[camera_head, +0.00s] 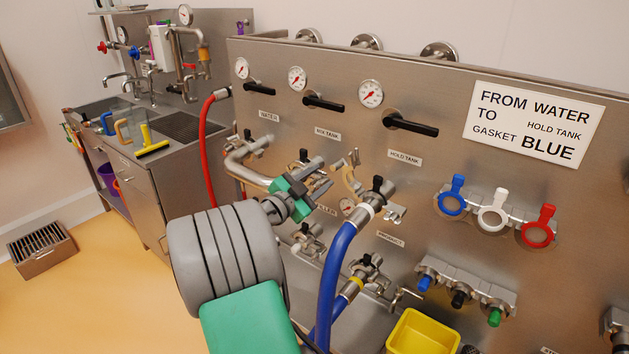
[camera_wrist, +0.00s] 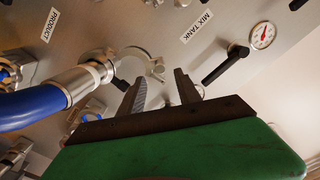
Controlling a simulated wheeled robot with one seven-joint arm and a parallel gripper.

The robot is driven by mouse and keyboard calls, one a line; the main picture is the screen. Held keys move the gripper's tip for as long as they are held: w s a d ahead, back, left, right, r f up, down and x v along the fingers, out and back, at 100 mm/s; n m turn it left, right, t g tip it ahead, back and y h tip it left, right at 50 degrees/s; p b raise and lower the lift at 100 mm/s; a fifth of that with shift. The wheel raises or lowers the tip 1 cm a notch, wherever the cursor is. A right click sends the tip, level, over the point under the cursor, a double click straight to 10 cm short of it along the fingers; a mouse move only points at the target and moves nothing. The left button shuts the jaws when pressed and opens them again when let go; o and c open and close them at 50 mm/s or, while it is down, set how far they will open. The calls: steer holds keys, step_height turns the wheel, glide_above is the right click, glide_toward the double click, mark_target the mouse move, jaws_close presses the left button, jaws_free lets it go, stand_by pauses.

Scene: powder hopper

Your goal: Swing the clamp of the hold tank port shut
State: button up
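The hold tank port, below the HOLD TANK label (camera_head: 405,158), has the metal end fitting (camera_head: 366,212) of a blue hose (camera_head: 338,262) at it. An open, curved clamp half (camera_head: 349,180) sticks out on the left of this fitting. In the wrist view, the clamp (camera_wrist: 132,54) arcs away beside the hose fitting (camera_wrist: 84,80), its free end near my fingers. My gripper (camera_head: 322,184) is just left of the clamp. In the wrist view my gripper (camera_wrist: 160,80) has its two fingers apart with nothing between them. I cannot tell whether a finger touches the clamp.
Black valve handles (camera_head: 410,123) and gauges (camera_head: 371,93) line the panel above. Coloured clamp rings (camera_head: 492,217) hang at right. A yellow bin (camera_head: 420,333) stands below. A bent steel pipe (camera_head: 245,158) and a red hose (camera_head: 205,150) are at left.

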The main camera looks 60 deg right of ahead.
mark_target(333, 170)
steer(key=d+p, duration=0.2)
steer(key=d, duration=0.1)
steer(key=d+p, duration=0.1)
steer(key=shift+s+d+r, duration=0.25)
steer(key=shift+s+r, duration=0.05)
steer(key=shift+s, duration=0.1)
steer(key=shift+s+d+f+b, duration=0.1)
steer(key=shift+d+f+b, duration=0.2)
steer(key=shift+d+b, duration=0.3)
steer(key=shift+s+d+f+b, duration=0.1)
steer(key=shift+d+f+b, duration=0.15)
steer(key=shift+d+b, duration=0.35)
steer(key=shift+d+r, duration=0.1)
steer(key=shift+d, duration=0.25)
steer(key=shift+r, duration=0.35)
steer(key=shift+c, duration=0.2)
